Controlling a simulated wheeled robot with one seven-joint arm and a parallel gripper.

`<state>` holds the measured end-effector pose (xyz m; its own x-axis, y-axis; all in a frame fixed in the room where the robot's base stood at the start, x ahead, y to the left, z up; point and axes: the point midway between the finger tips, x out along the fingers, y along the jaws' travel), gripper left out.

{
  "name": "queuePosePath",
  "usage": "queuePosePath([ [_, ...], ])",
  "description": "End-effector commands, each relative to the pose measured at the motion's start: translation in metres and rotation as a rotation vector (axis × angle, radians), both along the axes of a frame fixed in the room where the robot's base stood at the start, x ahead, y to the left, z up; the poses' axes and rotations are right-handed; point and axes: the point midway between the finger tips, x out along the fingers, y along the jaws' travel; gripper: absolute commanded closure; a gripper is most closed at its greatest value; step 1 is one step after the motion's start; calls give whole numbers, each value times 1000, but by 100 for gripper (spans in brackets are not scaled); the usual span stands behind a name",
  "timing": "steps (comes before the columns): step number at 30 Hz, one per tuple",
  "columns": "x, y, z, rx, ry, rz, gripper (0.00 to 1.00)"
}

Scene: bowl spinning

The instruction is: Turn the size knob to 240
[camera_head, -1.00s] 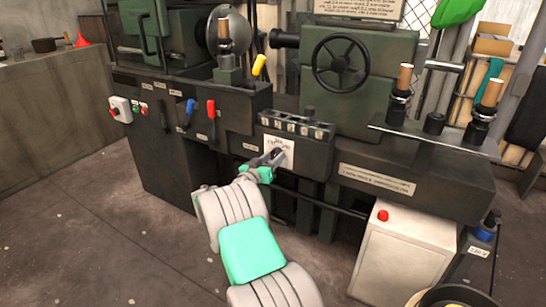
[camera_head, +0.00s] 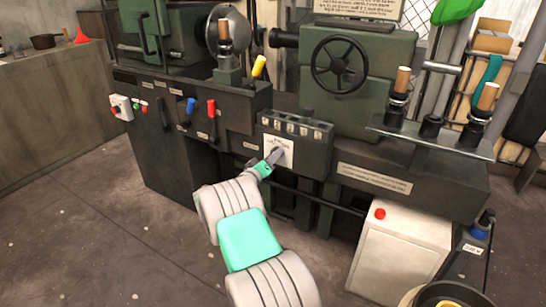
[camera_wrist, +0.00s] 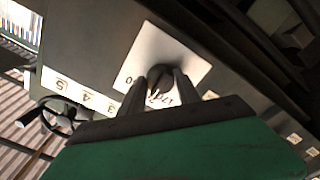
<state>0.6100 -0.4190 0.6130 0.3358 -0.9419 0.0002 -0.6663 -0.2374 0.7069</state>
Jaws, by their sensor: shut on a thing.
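The size knob (camera_wrist: 158,72) is a dark knob on a white square plate (camera_wrist: 150,45) on the front of the lathe. The plate also shows in the head view (camera_head: 287,147). My gripper (camera_wrist: 157,88) is shut on the knob, one finger on each side of it, and it reaches the plate in the head view (camera_head: 274,157). Parts of printed numbers show on the plate, but the fingers hide most of the dial, and I cannot read the knob's setting.
A row of numbered slots or keys (camera_head: 296,124) sits just above the plate. A white cabinet (camera_head: 400,250) with a red button stands at the lower right. Open floor lies at the left.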

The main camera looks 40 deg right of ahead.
Motion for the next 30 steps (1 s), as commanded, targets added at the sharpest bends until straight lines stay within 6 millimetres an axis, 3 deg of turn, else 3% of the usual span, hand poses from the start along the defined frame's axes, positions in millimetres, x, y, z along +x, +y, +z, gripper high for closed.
queuePosePath([
  [9, 0, 0, 0, 0, 1, 1, 100],
  [10, 0, 0, 0, 0, 1, 1, 60],
  [17, 0, 0, 0, 1, 0, 1, 42],
  [26, 0, 3, 0, 0, 1, 1, 40],
  [30, -6, 22, 3, 1, 3, 4, 40],
])
